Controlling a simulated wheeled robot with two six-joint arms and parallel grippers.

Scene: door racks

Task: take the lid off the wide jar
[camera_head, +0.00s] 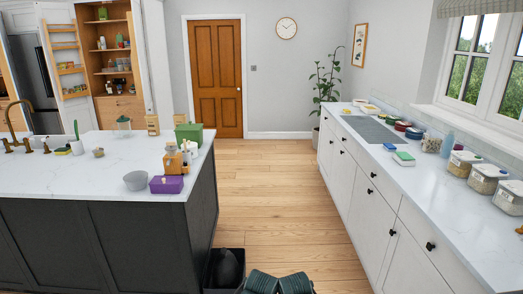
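Several clear containers with pale lids stand in a row on the right counter (440,205). One is at the near end (508,200), one is behind it (487,181), and one is farther back (463,166). A squat clear jar (432,143) stands beyond them. I cannot tell which of these is the wide jar. Neither of my grippers is in view.
Small dishes and a blue-green box (404,158) lie farther along the right counter. The left island (60,180) holds a purple box (166,185), a grey bowl (136,180) and a green box (189,132). A black bin (208,283) stands low near the island.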

